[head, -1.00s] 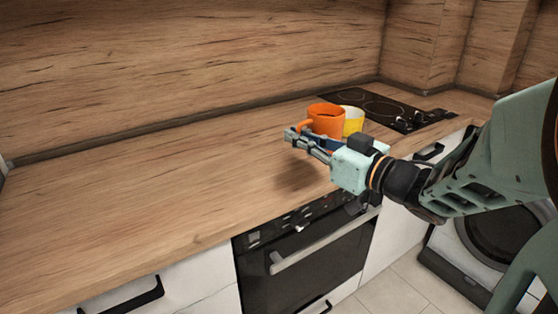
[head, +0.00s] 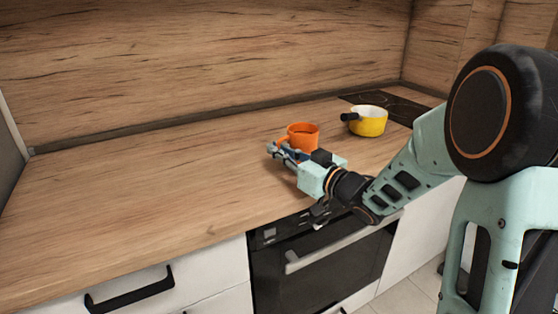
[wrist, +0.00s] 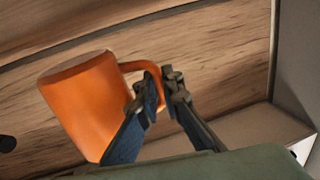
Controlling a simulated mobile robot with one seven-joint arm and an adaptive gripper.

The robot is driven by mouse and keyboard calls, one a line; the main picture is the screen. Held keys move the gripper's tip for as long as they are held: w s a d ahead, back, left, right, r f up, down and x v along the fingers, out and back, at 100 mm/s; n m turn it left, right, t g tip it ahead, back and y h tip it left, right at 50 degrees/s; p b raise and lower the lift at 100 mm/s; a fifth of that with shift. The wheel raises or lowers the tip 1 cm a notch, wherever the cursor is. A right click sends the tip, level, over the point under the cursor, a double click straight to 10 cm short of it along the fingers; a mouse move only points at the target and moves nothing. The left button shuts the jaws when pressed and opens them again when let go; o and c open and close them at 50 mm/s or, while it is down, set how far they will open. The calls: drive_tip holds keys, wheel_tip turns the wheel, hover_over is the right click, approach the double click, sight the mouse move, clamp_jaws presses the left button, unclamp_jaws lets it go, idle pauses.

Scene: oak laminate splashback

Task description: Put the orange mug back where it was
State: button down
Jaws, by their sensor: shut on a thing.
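The orange mug (head: 303,135) is upright in the head view, over the counter near its front part. My gripper (head: 280,150) is at its left front side, with part of the mug hidden behind the gripper. In the wrist view the mug (wrist: 88,105) fills the left side, and its handle sits between the two fingers of my gripper (wrist: 165,82), which are shut on it. The mug seems held above the counter; the gap under it is hidden.
A yellow pan (head: 369,122) with a dark handle stands on the counter to the right of the mug, before the black hob (head: 405,107). The wooden counter (head: 150,190) is bare to the left. An oven (head: 320,260) and drawers are below its front edge.

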drive_tip(key=shift+f, duration=0.9)
drive_tip(key=shift+d+f+b, duration=0.1)
drive_tip(key=shift+f+b, duration=0.15)
drive_tip(key=shift+b, duration=0.1)
drive_tip(key=c, duration=2.1)
unclamp_jaws()
drive_tip(key=shift+r, duration=0.15)
drive_tip(key=shift+r+p, duration=0.25)
drive_tip(key=shift+p, duration=0.1)
drive_tip(key=p+v, duration=0.1)
drive_tip(key=v, duration=1.1)
drive_tip(key=shift+f, duration=0.1)
